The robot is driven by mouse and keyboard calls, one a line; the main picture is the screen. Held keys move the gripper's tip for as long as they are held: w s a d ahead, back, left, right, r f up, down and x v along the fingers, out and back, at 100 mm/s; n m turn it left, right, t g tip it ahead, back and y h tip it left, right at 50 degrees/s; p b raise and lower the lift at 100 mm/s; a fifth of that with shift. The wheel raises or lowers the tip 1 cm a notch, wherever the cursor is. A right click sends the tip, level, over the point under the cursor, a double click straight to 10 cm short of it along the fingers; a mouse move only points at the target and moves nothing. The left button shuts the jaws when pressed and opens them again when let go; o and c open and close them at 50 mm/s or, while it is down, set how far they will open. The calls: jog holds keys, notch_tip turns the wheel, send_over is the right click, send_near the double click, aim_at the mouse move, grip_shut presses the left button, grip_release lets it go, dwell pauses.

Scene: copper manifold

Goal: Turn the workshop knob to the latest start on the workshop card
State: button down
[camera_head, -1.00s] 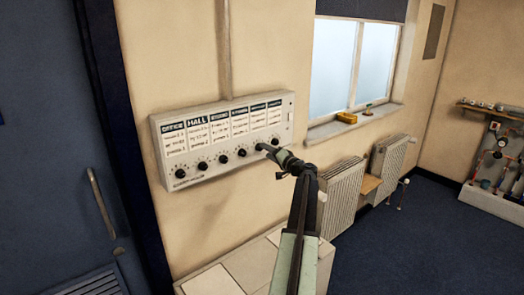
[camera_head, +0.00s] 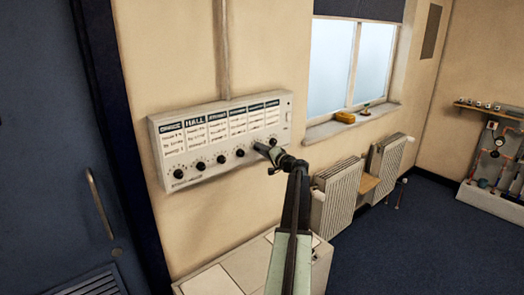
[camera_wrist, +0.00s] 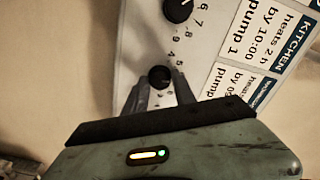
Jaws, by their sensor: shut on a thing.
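A white control panel (camera_head: 160,150) on the wall carries a row of headed cards above a row of black knobs. My gripper (camera_head: 262,148) reaches the fifth knob from the left. In the wrist view my gripper's fingers (camera_wrist: 159,92) are shut around a black knob (camera_wrist: 160,76). Dial figures beside it are partly visible, but its pointer cannot be read. The card next to it (camera_wrist: 232,82), its heading partly cut off, shows "heats", "by 09" and "pump". The kitchen card (camera_wrist: 262,35) reads "heats 2 h by 10:00 pump 1".
The kitchen knob (camera_wrist: 178,9) lies close beside the held one. A pale cabinet (camera_head: 225,275) stands below the panel. A blue door (camera_head: 50,150) is at left, and radiators (camera_head: 338,195) are at right.

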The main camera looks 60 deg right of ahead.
jog(key=shift+m, duration=2.4)
jog(key=c, duration=1)
grip_release()
jog(key=shift+c, duration=0.2)
jog(key=shift+s, duration=0.1)
jog(key=v, duration=0.7)
jog(key=shift+s+a, duration=0.15)
jog(key=shift+s, duration=0.1)
